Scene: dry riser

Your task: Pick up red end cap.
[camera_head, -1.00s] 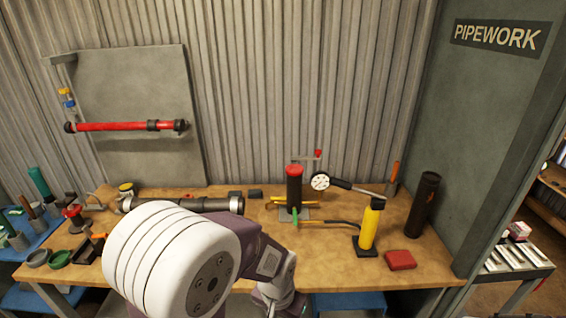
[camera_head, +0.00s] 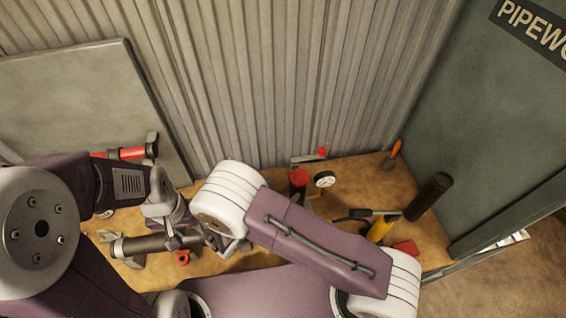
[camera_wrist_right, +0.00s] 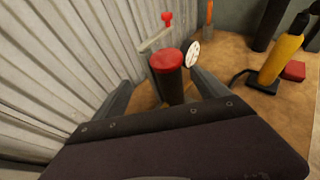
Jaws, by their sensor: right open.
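The red end cap (camera_head: 298,178) sits on top of an upright black tube on the bench. It also shows in the right wrist view (camera_wrist_right: 166,59), near the middle. My right gripper (camera_wrist_right: 162,80) is open and empty, its two fingers spread to either side of the tube in that view; the cap lies beyond them, and no contact shows. In the head view my right arm mostly hides this gripper. My left gripper (camera_head: 178,238) is at the left, over the bench by a dark pipe, well away from the cap; its jaw opening is unclear.
A white dial gauge (camera_head: 325,179) stands just right of the cap. A bracket with a small red knob (camera_wrist_right: 167,18) is behind it, near the corrugated wall. A yellow cylinder (camera_wrist_right: 277,58), a red block (camera_wrist_right: 294,71) and a black tube (camera_head: 429,196) stand further right.

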